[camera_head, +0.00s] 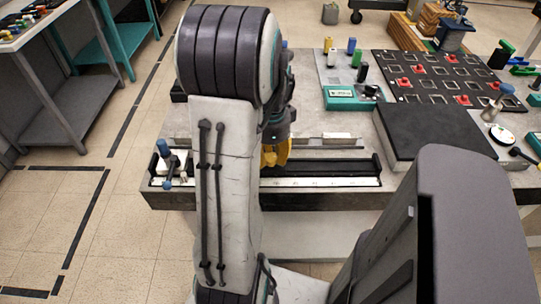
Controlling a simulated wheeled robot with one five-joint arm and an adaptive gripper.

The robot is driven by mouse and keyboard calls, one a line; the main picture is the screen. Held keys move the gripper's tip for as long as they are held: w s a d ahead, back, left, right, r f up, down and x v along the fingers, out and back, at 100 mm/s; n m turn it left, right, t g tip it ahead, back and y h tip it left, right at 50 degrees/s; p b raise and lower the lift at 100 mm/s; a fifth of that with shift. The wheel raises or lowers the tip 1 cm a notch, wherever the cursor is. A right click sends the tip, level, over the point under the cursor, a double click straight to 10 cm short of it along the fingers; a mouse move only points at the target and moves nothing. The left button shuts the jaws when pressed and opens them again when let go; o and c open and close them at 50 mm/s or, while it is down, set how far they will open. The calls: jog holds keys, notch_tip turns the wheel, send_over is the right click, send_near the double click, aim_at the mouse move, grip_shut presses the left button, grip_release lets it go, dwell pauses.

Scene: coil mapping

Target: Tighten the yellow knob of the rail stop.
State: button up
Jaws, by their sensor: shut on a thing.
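My gripper (276,154) is at the end of my arm, low over the long rail (330,182) at the table's front edge. A yellow-orange shape shows at its tip; I cannot tell how much of it is finger and how much is the yellow knob. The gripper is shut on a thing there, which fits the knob. My arm hides the left side of the gripper and the middle of the rail. The rail stop's body is not clearly visible.
A blue-handled fitting (165,160) stands at the rail's left end. A dark flat block (430,132) is on the table to the right. Behind are a teal box (352,97) and a dark panel (455,75) with red parts. Bare floor lies to the left.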

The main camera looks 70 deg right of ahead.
aim_at(271, 157)
jog(key=shift+m, duration=0.6)
jog(key=o, duration=0.9)
notch_tip(271, 157, up, 12)
jog(key=shift+f, duration=0.1)
dwell(0.4)
